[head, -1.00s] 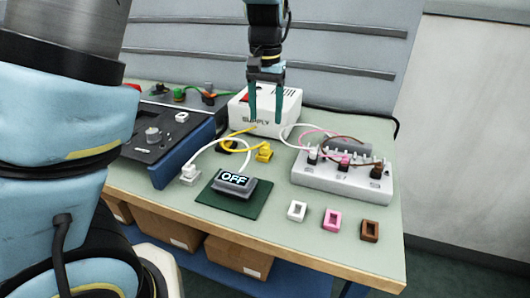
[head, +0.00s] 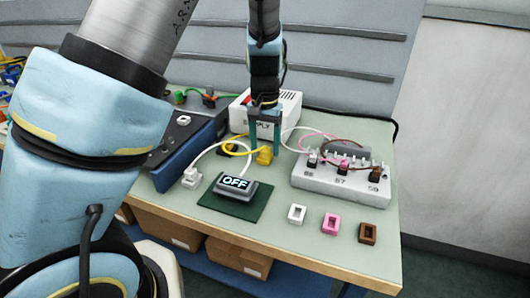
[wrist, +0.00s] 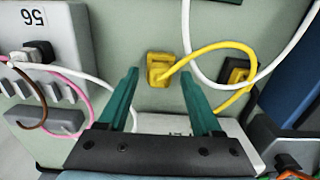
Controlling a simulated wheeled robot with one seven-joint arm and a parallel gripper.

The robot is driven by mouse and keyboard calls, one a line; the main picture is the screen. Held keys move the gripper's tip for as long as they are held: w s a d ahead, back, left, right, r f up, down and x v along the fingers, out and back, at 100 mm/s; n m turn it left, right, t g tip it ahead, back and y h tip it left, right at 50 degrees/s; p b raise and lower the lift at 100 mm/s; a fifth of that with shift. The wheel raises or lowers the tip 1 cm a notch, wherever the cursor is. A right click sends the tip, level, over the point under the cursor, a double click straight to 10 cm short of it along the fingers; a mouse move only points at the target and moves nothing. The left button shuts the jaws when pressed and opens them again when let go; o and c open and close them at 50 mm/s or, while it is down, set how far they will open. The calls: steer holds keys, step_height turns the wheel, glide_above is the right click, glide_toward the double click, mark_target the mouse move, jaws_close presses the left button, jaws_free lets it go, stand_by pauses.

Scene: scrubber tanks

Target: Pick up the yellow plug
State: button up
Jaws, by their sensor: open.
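The yellow plug (head: 265,156) lies on the green-grey table top, with a yellow cable running from it. In the wrist view the yellow plug (wrist: 159,70) sits ahead of and roughly between my two fingertips, its cable curving right. My gripper (head: 264,146) points down, its teal fingers apart, just above and behind the plug in the head view. In the wrist view my gripper (wrist: 160,75) is open and empty. I cannot tell whether a finger touches the plug.
A white supply box (head: 285,107) stands behind. A white terminal block (head: 340,178) with plugs is at right. A white plug (head: 191,178) and an OFF switch (head: 236,186) on a dark green mat (head: 232,210) are in front. White, pink and brown cables cross near the gripper.

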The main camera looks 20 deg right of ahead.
mark_target(265, 149)
jaws_close()
stand_by(0.3)
steer(key=shift+r, duration=0.1)
step_height(265, 149, up, 10)
steer(key=b, duration=0.1)
stand_by(0.6)
